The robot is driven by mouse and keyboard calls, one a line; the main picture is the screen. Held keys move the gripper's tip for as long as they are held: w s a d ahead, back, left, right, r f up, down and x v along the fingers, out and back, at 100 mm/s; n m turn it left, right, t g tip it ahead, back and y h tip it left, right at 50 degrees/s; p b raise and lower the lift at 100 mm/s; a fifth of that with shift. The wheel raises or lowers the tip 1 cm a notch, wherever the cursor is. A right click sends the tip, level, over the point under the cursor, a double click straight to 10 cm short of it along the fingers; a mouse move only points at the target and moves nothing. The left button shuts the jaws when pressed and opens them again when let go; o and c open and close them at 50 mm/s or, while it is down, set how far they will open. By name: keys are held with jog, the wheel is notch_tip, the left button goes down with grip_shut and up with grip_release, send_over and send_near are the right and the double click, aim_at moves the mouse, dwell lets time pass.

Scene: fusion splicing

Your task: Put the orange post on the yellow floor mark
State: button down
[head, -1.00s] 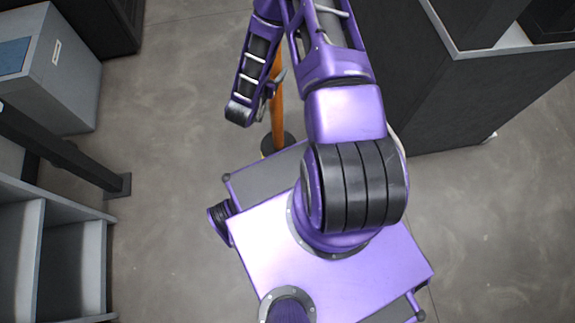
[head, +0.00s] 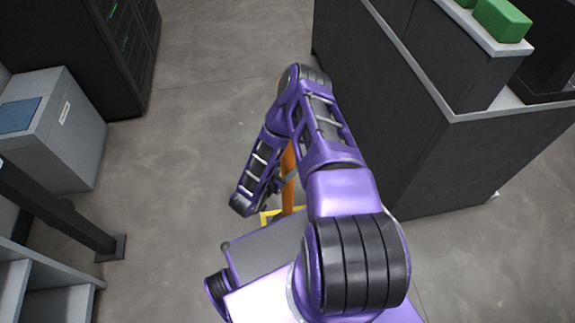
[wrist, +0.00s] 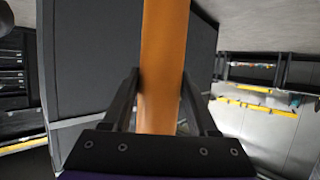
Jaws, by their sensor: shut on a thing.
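The orange post (head: 288,182) stands roughly upright in the head view, partly behind my arm. In the wrist view the post (wrist: 162,65) runs up between the two dark fingers of my gripper (wrist: 161,85), which is shut on it. The yellow floor mark (head: 266,218) shows as a thin edge just beyond my base, around the post's lower end. The rest of the mark and the post's foot are hidden by my base, so I cannot tell whether the foot rests on the mark.
A dark cabinet (head: 400,150) with a pale-edged top stands close on the right, with green blocks (head: 503,20) on it. A grey box (head: 75,140), a black rack (head: 90,50) and a shelf unit (head: 45,275) are on the left. The floor (head: 215,110) ahead is clear.

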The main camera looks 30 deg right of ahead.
aim_at(284, 176)
jog(key=shift+f+b, duration=0.35)
jog(key=shift+f, duration=1.2)
jog(key=c, duration=0.6)
grip_release()
jog(key=shift+f, duration=0.2)
jog(key=o, duration=0.4)
